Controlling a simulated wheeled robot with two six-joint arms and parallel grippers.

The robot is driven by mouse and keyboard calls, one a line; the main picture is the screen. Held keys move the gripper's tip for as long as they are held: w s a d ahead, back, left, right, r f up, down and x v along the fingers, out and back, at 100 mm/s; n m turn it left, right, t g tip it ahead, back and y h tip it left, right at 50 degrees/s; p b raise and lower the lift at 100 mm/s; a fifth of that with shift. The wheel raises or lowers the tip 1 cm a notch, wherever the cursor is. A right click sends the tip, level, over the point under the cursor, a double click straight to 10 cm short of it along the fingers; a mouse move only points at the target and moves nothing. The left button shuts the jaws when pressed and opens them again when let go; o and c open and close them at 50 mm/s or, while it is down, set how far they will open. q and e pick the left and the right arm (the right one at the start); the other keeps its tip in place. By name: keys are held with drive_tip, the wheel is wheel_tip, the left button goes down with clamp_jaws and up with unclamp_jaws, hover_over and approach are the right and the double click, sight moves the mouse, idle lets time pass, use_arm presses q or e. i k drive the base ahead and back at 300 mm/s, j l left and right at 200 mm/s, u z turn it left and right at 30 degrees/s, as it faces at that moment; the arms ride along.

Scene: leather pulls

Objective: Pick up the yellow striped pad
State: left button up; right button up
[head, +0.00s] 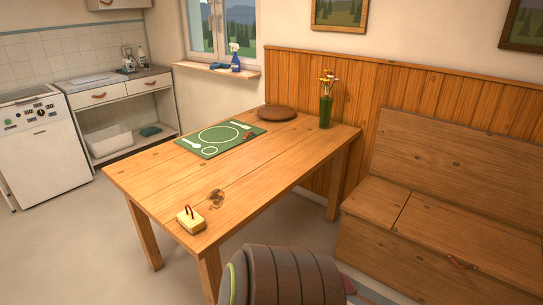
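A small yellow pad (191,220) lies on the wooden table (255,185), close to its near left corner. A dark red loop stands up from its top. Stripes on it are too small to make out clearly. Nothing touches it from above. Neither of my grippers shows in the head view.
A green place mat (220,139), a round brown board (277,113) and a green vase of flowers (326,108) are toward the table's far end. A brown slatted rounded thing (290,278) stands in front. A wooden bench (440,220) is at right. Floor at left is clear.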

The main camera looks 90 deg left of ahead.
sight(189, 219)
drive_tip(key=u, duration=3.4)
